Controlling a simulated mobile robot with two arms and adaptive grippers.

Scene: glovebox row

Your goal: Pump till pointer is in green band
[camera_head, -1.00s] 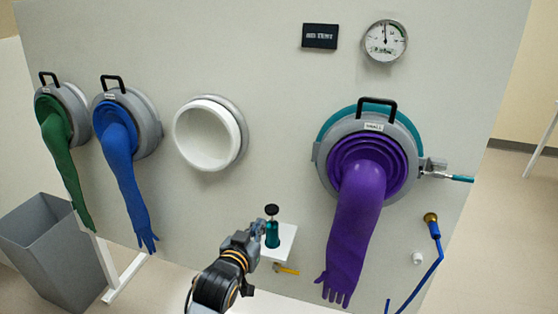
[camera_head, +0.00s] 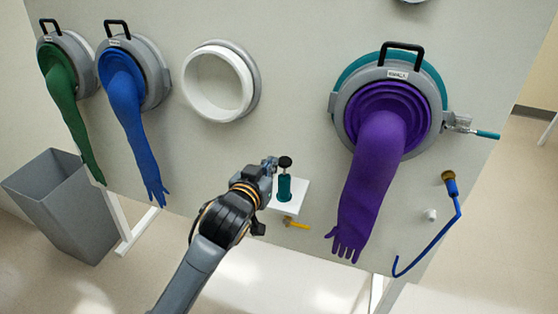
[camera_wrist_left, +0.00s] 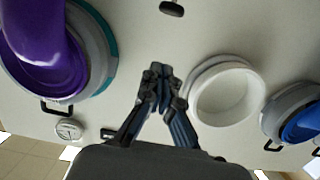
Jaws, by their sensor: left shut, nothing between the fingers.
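The teal hand pump (camera_head: 285,188) with a black knob stands upright on a small white shelf (camera_head: 300,195) on the wall panel. In the left wrist view the black knob (camera_wrist_left: 171,8) is at the top edge, apart from the fingertips. My left gripper (camera_head: 271,166) is shut and empty, just left of the knob in the head view. It also shows in the wrist view (camera_wrist_left: 158,74). The round gauge is cut off at the top of the head view (camera_head: 410,1). It shows upside down in the wrist view (camera_wrist_left: 69,129), too small to read its pointer. My right gripper is not in view.
A yellow lever (camera_head: 296,222) sits below the shelf. A purple glove (camera_head: 370,185) hangs from its port to the right. An empty white ring (camera_head: 218,85), a blue glove (camera_head: 130,110) and a green glove (camera_head: 65,100) are left.

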